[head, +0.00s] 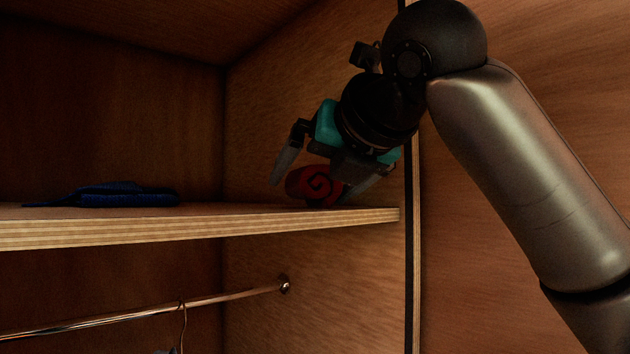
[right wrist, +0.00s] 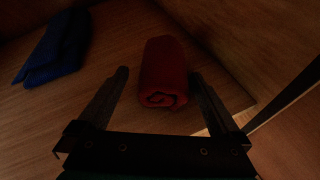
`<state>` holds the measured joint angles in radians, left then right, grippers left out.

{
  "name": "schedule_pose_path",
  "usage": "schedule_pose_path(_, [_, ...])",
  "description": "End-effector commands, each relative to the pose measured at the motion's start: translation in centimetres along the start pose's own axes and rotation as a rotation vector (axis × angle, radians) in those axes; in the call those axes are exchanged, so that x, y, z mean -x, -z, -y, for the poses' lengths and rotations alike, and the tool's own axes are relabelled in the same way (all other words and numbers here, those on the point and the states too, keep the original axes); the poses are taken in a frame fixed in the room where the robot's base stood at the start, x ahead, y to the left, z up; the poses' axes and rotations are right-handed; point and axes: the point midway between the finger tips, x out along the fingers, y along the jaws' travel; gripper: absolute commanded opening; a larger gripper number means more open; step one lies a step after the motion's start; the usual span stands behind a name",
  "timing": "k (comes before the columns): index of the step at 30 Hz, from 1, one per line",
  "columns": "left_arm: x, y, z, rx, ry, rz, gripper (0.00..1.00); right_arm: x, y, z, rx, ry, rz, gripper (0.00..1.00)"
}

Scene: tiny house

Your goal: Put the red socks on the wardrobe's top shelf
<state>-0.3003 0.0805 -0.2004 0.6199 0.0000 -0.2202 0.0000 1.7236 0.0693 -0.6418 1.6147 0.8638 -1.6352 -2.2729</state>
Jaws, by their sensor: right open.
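The red socks (head: 318,186), a rolled bundle with a spiral end, lie on the wardrobe's top shelf (head: 240,217) near its right end, close to the side wall. In the right wrist view the red socks (right wrist: 164,72) rest on the shelf board (right wrist: 110,50). My right gripper (head: 318,188) is open, its fingers on either side of the socks. In the right wrist view a gap shows between the left finger and the socks; the right finger is close beside them. Part of the socks is hidden behind the right finger in the head view. My left gripper is not in view.
Folded dark blue cloth (head: 125,194) lies on the same shelf to the left; it also shows in the right wrist view (right wrist: 55,50). A metal rail (head: 150,312) with a hanger (head: 182,325) runs below the shelf. The wardrobe's side wall (head: 310,80) is close to my right gripper.

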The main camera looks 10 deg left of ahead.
Motion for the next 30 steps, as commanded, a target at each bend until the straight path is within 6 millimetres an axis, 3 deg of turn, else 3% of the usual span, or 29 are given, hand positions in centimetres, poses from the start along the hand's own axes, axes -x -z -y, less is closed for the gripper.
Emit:
schedule_pose_path(5, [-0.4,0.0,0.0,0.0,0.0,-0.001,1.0,1.4,-0.1,0.0,0.001,-0.001,0.006,1.0])
schedule_pose_path(19, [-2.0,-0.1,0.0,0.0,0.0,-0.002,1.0,10.6,-0.1,0.0,0.001,0.001,0.005,1.0])
schedule_pose_path(24, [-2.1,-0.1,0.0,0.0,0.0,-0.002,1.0,11.9,-0.1,0.0,0.0,0.0,0.003,1.0])
schedule_pose_path(30, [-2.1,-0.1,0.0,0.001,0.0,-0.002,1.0,12.1,-0.1,0.0,0.0,0.0,0.002,1.0])
